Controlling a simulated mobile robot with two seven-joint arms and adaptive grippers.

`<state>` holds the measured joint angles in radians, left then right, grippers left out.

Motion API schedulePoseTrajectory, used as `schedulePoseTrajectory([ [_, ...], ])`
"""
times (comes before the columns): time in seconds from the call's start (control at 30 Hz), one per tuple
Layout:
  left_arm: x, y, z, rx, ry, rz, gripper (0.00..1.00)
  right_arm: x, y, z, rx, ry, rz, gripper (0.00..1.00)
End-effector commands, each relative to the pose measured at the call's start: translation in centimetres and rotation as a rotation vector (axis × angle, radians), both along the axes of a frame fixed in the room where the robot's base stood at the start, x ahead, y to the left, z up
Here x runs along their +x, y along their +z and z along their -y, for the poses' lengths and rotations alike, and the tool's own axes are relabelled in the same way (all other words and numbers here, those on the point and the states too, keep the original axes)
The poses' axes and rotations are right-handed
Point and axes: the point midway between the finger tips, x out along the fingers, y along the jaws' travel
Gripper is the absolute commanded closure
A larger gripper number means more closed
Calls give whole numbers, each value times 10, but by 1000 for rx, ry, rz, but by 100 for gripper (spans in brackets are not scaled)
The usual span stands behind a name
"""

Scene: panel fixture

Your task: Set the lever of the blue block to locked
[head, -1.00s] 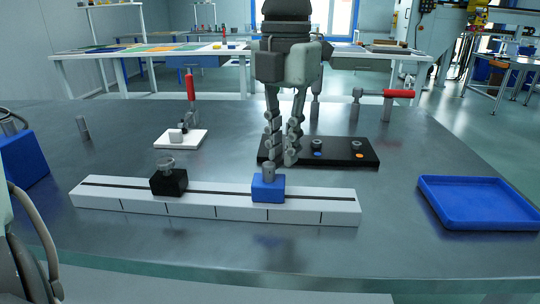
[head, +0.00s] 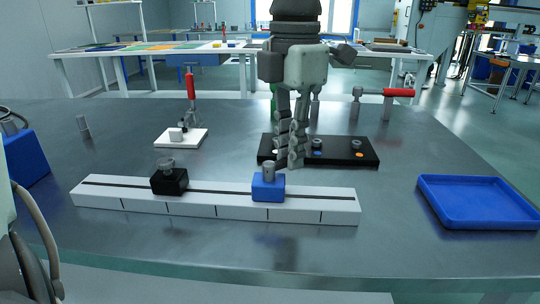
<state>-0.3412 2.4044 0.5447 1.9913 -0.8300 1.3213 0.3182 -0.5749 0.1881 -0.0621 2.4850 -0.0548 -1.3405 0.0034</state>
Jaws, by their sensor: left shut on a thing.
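The blue block (head: 268,188) sits on the white slotted rail (head: 225,205), right of its middle. Its grey lever (head: 268,170) stands up from its top. My left gripper (head: 289,163) reaches down from above, just behind and right of the block's top. Its fingers are close together and shut on the lever; the grip itself is largely hidden by the fingers. My right gripper is not in view.
A black block (head: 168,182) with a grey knob sits further left on the rail. A blue tray (head: 477,222) lies right. Red-handled clamps (head: 191,88) (head: 398,93) stand behind. The table's front is clear.

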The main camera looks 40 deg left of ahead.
Motion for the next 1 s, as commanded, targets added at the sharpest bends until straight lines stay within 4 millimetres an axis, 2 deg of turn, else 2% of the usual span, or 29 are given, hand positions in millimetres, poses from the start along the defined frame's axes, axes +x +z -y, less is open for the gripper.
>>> schedulePoseTrajectory([
  [0.13,-1,0,2,0,-40,-2,100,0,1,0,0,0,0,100],
  [0.4,-6,0,9,0,-282,-2,100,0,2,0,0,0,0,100],
  [0.77,-7,0,10,0,-319,-2,100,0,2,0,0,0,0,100],
  [1.0,-14,0,16,0,-547,-3,100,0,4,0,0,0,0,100],
])
